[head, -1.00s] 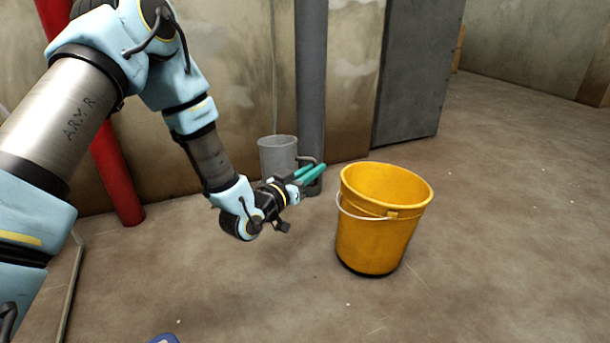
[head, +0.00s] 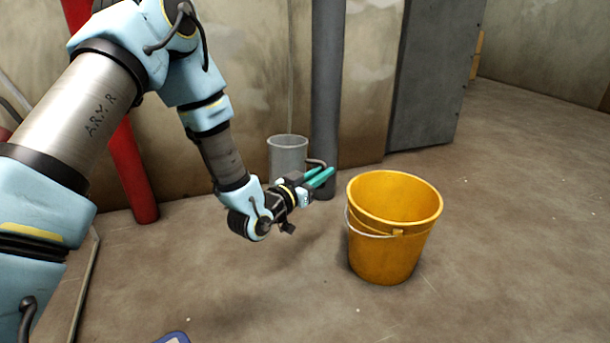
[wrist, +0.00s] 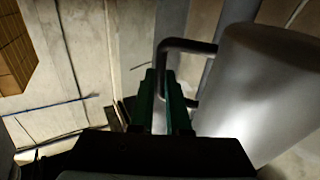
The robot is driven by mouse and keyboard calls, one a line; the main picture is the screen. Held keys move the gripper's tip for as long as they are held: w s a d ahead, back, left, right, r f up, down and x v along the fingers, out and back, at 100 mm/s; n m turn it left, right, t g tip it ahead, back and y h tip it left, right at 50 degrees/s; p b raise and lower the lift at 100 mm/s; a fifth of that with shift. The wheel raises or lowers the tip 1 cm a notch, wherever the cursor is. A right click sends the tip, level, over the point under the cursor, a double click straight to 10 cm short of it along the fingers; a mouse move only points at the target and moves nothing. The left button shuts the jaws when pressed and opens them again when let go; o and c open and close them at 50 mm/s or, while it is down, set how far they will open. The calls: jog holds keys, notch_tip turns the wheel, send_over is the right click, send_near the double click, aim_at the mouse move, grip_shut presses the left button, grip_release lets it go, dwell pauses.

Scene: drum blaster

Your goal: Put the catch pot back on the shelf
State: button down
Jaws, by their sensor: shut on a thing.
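The catch pot (head: 288,156) is a grey metal cylinder with an open top and a dark bent side handle (head: 316,163). It is upright in the head view, in front of the wall and left of the yellow bucket. My gripper (head: 321,176) has teal fingers and is shut on the pot's handle. In the wrist view the pot (wrist: 270,90) fills the right side, and its handle (wrist: 187,44) runs down to the green fingers (wrist: 166,85). The fingers partly hide the handle. I see no shelf that I can identify.
A yellow bucket (head: 394,235) stands on the floor right of my gripper. A grey pipe (head: 326,90) and a red pipe (head: 133,170) stand along the wall. A grey panel (head: 432,80) is behind. The floor at right is clear. A blue object (head: 173,337) shows at the bottom edge.

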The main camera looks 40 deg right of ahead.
jog(key=w+a+r+n+t+y+p, duration=0.35)
jog(key=w+a+t+p, duration=0.2)
jog(key=w+a, duration=0.75)
jog(key=w+a+r+n+t+y+p, duration=0.35)
jog(key=w+a+r+n+t, duration=0.2)
jog(key=w+a, duration=0.7)
jog(key=w+a+r+n+t+y+p, duration=0.15)
jog(key=a+y, duration=0.25)
jog(key=a, duration=0.7)
jog(key=w+a+r+n+t+y+p, duration=0.1)
jog(key=w+a+r+n+y+p, duration=0.2)
jog(key=a, duration=0.7)
jog(key=w+a+r+n+t+y+p, duration=0.2)
jog(key=a+r+n+y+p, duration=0.15)
jog(key=a, duration=0.75)
notch_tip(320, 180, up, 37)
jog(key=m+p, duration=0.1)
jog(key=p, duration=3.6)
jog(key=shift+w+d, duration=0.15)
jog(key=shift+d, duration=0.1)
jog(key=shift+y, duration=0.25)
